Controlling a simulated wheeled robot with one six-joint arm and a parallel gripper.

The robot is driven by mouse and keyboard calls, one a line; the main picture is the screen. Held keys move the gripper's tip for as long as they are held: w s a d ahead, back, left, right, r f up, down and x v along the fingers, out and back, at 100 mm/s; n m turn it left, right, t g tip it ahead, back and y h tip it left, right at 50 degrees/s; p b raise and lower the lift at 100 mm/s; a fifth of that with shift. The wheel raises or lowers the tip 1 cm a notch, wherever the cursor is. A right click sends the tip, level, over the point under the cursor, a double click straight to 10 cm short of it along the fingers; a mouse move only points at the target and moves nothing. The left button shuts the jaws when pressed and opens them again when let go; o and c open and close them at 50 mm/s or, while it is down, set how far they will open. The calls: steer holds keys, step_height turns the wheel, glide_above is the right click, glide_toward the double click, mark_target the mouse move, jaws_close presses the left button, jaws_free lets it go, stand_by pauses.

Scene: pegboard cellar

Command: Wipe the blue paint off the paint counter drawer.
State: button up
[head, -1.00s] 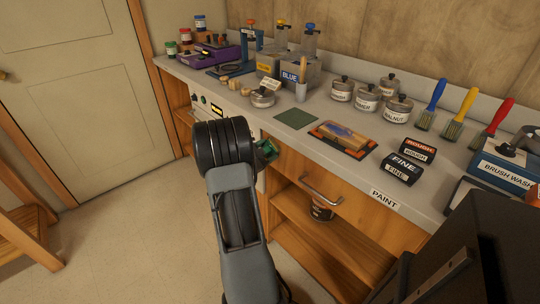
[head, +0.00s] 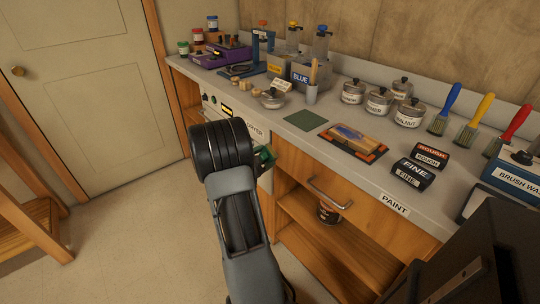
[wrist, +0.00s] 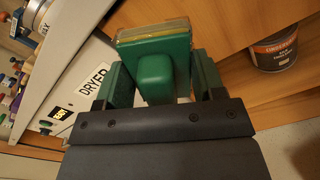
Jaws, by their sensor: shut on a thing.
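The paint counter drawer (head: 355,203) has a plain wooden front with a metal bar handle (head: 329,193), and it looks shut. I see no blue paint on the part of its front that shows; my arm and a dark body at the right hide some of the counter front. My gripper (wrist: 160,82) is shut on a green block (wrist: 152,68) with a raised grip and a tan layer along its far edge. In the head view the green block (head: 265,157) shows just right of my wrist, in front of the dryer panel, left of the drawer. The fingertips are hidden there.
The counter holds a green mat (head: 305,120), a wooden block with a blue streak (head: 350,136) on an orange-black tray, lidded pots (head: 378,101), brushes (head: 467,120) and FINE and ROUGH blocks (head: 412,174). A can (head: 328,214) stands on the shelf below.

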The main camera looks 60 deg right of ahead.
steer(key=shift+w+a, duration=0.15)
steer(key=shift+a, duration=0.3)
steer(key=shift+v, duration=1.45)
